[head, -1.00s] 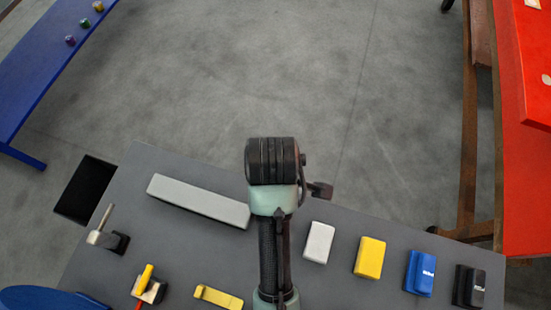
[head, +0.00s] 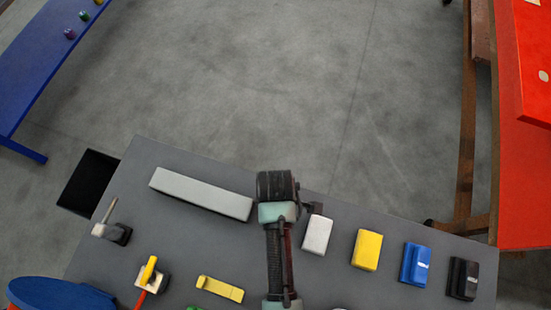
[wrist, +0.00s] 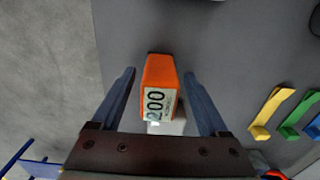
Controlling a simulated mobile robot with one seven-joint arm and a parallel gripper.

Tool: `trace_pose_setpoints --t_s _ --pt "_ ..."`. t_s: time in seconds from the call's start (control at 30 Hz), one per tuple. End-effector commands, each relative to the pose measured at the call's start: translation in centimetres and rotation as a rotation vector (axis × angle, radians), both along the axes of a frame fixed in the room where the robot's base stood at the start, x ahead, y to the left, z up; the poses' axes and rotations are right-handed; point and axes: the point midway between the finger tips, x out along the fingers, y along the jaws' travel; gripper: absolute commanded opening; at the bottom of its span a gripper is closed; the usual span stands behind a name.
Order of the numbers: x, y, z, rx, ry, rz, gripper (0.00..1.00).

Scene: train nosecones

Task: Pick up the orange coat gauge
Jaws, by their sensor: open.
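The orange coat gauge (wrist: 161,72) is a small orange block with a pale label reading "200", seen in the wrist view. It lies over the grey tabletop between the two fingers of my gripper (wrist: 159,76). The fingers are spread, with a gap on each side of the gauge, and I see no contact. A white piece shows just below the gauge's label, partly hidden by my gripper body. In the head view my arm covers the middle of the table, and I cannot make out the gauge or the fingertips there.
The grey table (head: 130,190) holds a long grey bar (head: 201,193), white (head: 316,235), yellow (head: 367,250), blue (head: 415,265) and black (head: 462,279) blocks, and a yellow bracket (head: 219,289). A blue table (head: 40,65) and a red one (head: 520,180) stand apart, with open floor between.

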Motion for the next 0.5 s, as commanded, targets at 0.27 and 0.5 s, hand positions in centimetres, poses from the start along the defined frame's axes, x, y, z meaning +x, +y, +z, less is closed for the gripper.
trace_pose_setpoints --t_s 0.27,0.5 --pt "0.06 0.02 -1.34 -0.001 -0.002 0.000 0.78" --pt "0.07 0.03 -1.30 0.000 -0.002 0.000 0.56"
